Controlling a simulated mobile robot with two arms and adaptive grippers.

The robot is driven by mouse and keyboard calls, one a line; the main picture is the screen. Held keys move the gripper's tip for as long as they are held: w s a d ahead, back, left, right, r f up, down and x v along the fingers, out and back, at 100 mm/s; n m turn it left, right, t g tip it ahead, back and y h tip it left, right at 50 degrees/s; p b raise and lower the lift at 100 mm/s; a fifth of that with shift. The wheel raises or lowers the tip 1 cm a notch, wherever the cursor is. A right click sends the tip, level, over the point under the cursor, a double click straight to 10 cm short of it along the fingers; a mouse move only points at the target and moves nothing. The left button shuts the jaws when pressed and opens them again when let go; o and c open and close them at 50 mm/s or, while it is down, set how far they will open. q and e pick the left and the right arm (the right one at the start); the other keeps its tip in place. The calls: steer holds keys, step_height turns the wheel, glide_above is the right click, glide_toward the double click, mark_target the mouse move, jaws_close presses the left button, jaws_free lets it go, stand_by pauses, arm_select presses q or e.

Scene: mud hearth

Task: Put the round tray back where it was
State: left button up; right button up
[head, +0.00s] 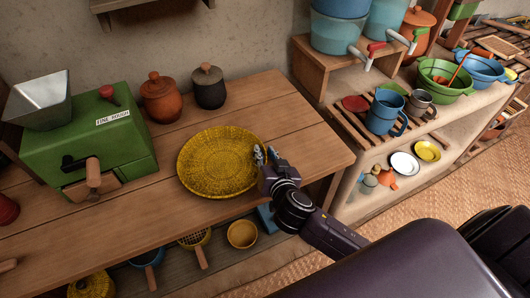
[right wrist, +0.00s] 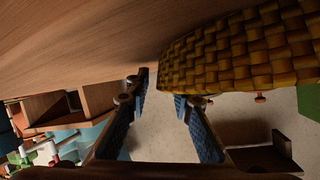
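The round tray (head: 218,161) is a yellow woven disc with a raised rim. It lies on the wooden table (head: 290,115), right of the green machine. My right gripper (head: 265,155) is at the tray's right edge, low over the tabletop. In the right wrist view its two blue-padded fingers (right wrist: 162,88) stand apart with a clear gap. The woven side of the tray (right wrist: 240,55) shows close to the fingertip on the right. I cannot tell whether the fingers touch the rim. My left gripper is not in view.
A green machine with a metal hopper (head: 85,140) stands at the left. An orange lidded pot (head: 161,97) and a black lidded pot (head: 209,87) stand behind the tray. The table's back right is bare.

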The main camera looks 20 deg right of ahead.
steer(key=b+v, duration=0.1)
steer(key=v, duration=1.1)
steer(key=shift+r, duration=0.1)
steer(key=shift+r, duration=0.1)
